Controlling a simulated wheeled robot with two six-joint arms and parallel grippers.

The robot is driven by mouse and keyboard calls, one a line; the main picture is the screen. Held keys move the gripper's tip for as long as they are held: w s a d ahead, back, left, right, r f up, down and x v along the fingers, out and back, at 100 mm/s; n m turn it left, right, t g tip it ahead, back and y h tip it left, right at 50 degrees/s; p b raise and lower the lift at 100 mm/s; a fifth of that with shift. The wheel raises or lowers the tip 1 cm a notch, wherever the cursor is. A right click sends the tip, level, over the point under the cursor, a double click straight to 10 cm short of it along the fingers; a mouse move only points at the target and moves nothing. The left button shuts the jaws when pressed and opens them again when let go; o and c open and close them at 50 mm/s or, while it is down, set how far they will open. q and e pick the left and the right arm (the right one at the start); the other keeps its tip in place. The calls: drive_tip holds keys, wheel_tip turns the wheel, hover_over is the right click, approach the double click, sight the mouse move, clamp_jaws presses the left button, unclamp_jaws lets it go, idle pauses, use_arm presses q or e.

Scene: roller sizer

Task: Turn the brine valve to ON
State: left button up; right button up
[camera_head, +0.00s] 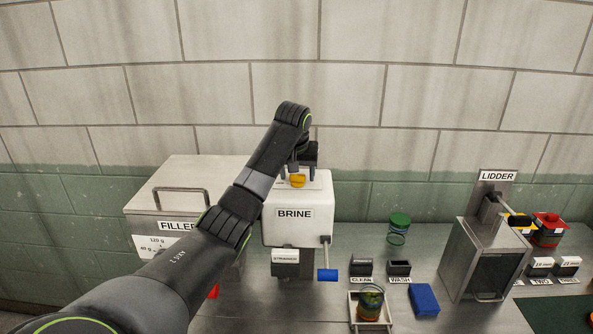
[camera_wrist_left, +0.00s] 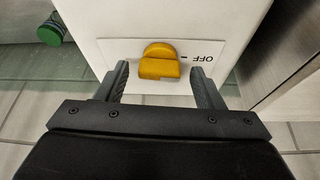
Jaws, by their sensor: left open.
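The brine box (camera_head: 303,216) is white, labelled BRINE, and stands in the middle of the bench. Its valve is a yellow knob (camera_head: 297,181) on top; the knob also shows in the left wrist view (camera_wrist_left: 160,62) on a white plate with the word OFF (camera_wrist_left: 203,58) beside it. The ON mark is not visible. My left gripper (camera_head: 298,167) is above the box top; in the left wrist view its open fingers (camera_wrist_left: 160,88) stand either side of the knob, apart from it. My right gripper is not in view.
A blue-handled lever (camera_head: 327,274) sticks out at the box's front right. The filler (camera_head: 165,195) stands close left, partly behind my left arm. A green-lidded jar (camera_head: 399,229), a tray with a jar (camera_head: 370,305), a blue block (camera_head: 424,300) and the lidder (camera_head: 488,247) are to the right.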

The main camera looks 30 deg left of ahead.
use_arm(q)
drive_tip(key=shift+s+d+r, duration=0.15)
drive_tip(key=shift+c, duration=0.3)
drive_tip(key=c, duration=0.9)
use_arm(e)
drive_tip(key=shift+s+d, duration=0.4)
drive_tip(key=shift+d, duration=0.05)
